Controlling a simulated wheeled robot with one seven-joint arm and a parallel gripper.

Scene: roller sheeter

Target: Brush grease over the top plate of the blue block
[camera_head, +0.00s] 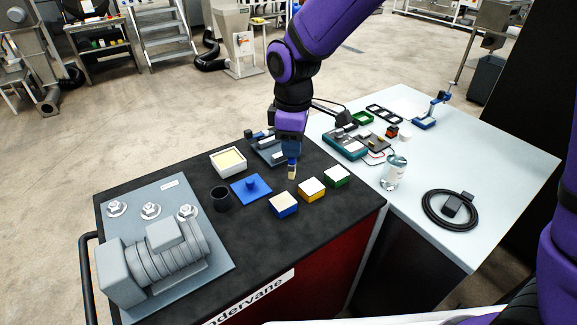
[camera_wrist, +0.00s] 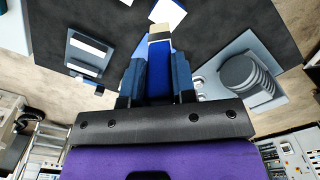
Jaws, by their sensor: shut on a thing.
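My gripper (camera_head: 291,155) is shut on a brush and points down over the black cart top. The brush (camera_head: 292,171) has a blue handle and pale bristles; in the wrist view its handle (camera_wrist: 158,72) sits between my fingers. The blue block (camera_head: 284,207) has a pale top plate and stands near the cart's front edge, below the brush in the picture. The bristles appear apart from it. In the wrist view a blue block with a pale top (camera_wrist: 170,11) is cut by the top edge. I cannot tell whether grease is on the bristles.
A yellow block (camera_head: 311,192) and a green block (camera_head: 336,178) stand beside the blue one. A white tub (camera_head: 228,162) with cream contents, a blue plate with a knob (camera_head: 251,188) and a dark cup (camera_head: 221,198) are left. A grey machine (camera_head: 160,255) fills the cart's left.

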